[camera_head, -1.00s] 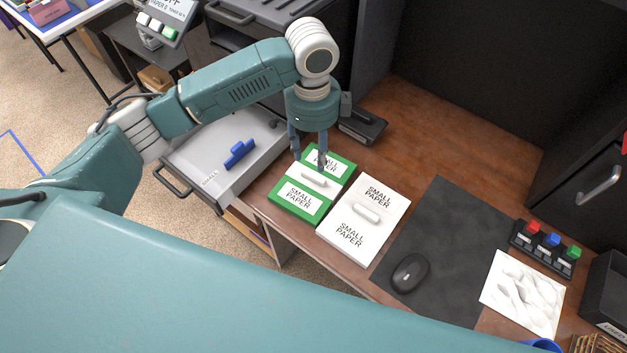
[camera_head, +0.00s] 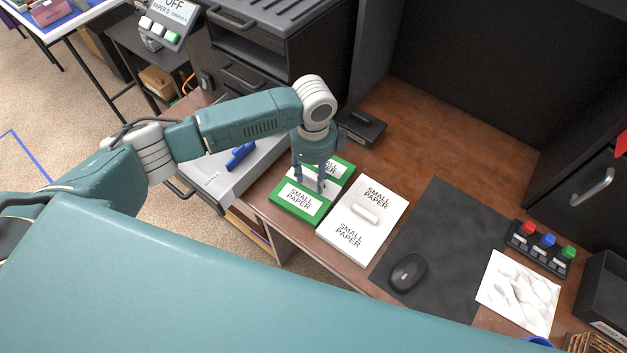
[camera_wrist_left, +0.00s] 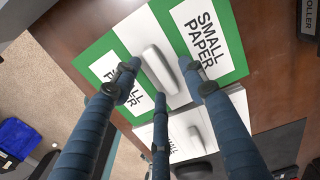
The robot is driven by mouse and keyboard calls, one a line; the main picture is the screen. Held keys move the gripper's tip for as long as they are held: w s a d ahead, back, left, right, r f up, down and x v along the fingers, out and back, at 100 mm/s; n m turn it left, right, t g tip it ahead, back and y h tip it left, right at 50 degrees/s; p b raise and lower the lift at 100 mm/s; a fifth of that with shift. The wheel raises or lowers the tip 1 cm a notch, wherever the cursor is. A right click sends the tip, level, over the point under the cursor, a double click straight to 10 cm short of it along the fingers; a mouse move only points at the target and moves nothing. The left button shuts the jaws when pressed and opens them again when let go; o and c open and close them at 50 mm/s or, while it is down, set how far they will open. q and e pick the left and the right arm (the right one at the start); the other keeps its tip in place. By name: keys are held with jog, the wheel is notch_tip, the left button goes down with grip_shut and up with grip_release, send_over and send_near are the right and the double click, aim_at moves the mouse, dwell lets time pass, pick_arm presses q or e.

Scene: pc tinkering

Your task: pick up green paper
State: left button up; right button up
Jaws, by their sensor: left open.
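The green paper pack (camera_head: 328,202) lies on the wooden desk, with white "SMALL PAPER" labels and a white handle across its middle. In the left wrist view the green pack (camera_wrist_left: 236,40) fills the upper middle, and its white handle (camera_wrist_left: 159,68) shows between the fingers. My left gripper (camera_head: 310,187) is open above the green pack, with its fingers around the handle. In the left wrist view the fingers of my left gripper (camera_wrist_left: 163,85) are spread and nothing is clamped. Whether the fingertips touch the pack cannot be told. My right gripper is not in view.
A white "SMALL PAPER" pack (camera_head: 352,236) with a handle lies close to the right of the green one. A dark mat (camera_head: 440,230) with a black mouse (camera_head: 407,272) is further right.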

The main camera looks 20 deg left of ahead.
pick_arm(q)
grip_shut()
jog(key=shift+r, duration=0.1)
